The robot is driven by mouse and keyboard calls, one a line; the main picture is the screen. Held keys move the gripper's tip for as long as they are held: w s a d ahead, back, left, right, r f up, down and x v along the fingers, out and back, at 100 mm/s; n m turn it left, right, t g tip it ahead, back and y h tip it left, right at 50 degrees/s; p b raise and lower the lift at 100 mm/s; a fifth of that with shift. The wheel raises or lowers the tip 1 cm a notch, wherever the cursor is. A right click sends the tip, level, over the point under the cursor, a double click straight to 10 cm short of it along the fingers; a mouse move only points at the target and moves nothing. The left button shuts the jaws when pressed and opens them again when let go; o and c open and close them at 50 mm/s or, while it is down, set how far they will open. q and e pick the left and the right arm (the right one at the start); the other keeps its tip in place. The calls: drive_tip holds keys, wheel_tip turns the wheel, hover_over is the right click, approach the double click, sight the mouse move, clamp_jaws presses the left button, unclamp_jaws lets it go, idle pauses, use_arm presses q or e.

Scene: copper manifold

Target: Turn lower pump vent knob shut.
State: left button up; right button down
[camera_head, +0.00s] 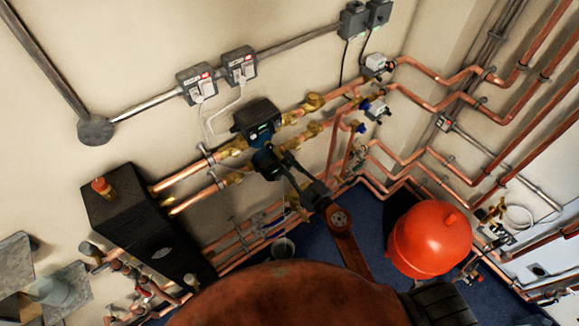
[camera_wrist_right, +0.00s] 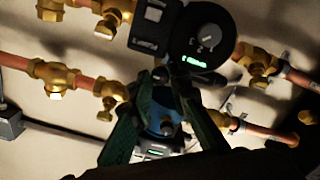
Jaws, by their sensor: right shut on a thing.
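The lower pump (camera_head: 265,161) sits on the lower copper pipe run on the wall, under the black upper pump (camera_head: 257,117). My right gripper (camera_head: 281,160) reaches up to the lower pump from the lower right. In the right wrist view, the blue body of the lower pump (camera_wrist_right: 166,115) shows between the fingers of my right gripper (camera_wrist_right: 162,78). The fingers are shut on the lower pump's vent knob, which they mostly hide; its angle cannot be told. My left gripper is not in view.
Brass valves (camera_wrist_right: 110,94) and copper pipes lie close on both sides of the fingers. The upper pump's dial (camera_wrist_right: 206,40) is just above them. A red tank (camera_head: 430,240) stands at the right, a black box (camera_head: 140,225) at the left, and a bucket (camera_head: 283,248) below.

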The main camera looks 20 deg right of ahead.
drive_tip(key=shift+n, duration=0.3)
drive_tip(key=n, duration=0.3)
drive_tip(key=shift+p, duration=0.4)
drive_tip(key=n, duration=0.5)
drive_tip(key=shift+n, duration=0.4)
drive_tip(key=n, duration=0.4)
drive_tip(key=shift+n, duration=0.3)
drive_tip(key=n+b, duration=0.1)
drive_tip(key=n, duration=0.3)
drive_tip(key=shift+n, duration=0.4)
drive_tip(key=c, duration=1.8)
unclamp_jaws()
